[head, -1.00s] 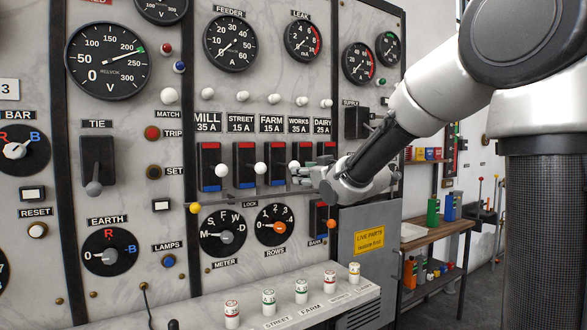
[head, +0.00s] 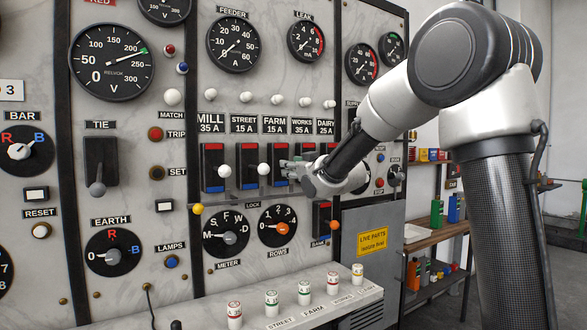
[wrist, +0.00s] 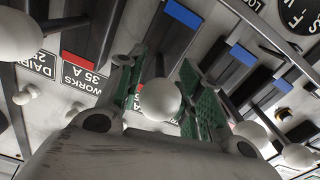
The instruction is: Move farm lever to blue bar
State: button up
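The farm switch (head: 276,160) is a black slot plate with a red bar at its top and a blue bar (head: 278,186) at its bottom, below the FARM 15 A label (head: 274,125). In the head view my gripper (head: 288,170) covers the farm lever's knob. In the wrist view, which is upside down, the white knob (wrist: 160,100) sits between the green-padded fingers of my gripper (wrist: 162,70), with its stem running to the panel. The fingers stand apart, with a slim gap beside the knob. The farm blue bar (wrist: 187,13) shows at the top of the wrist view.
The street lever knob (head: 264,169) and mill lever knob (head: 223,171) stand out to the left. The works switch (head: 304,148) is close behind my gripper on the right. A yellow knob (head: 197,209) and a rotary dial (head: 278,226) are below.

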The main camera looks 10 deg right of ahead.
grip_shut()
jog(key=shift+f, duration=0.45)
jog(key=f, duration=0.2)
jog(key=w+f, duration=0.1)
jog(key=f, duration=0.1)
jog(key=shift+a, duration=0.15)
jog(key=shift+r, duration=0.2)
dwell(1.2)
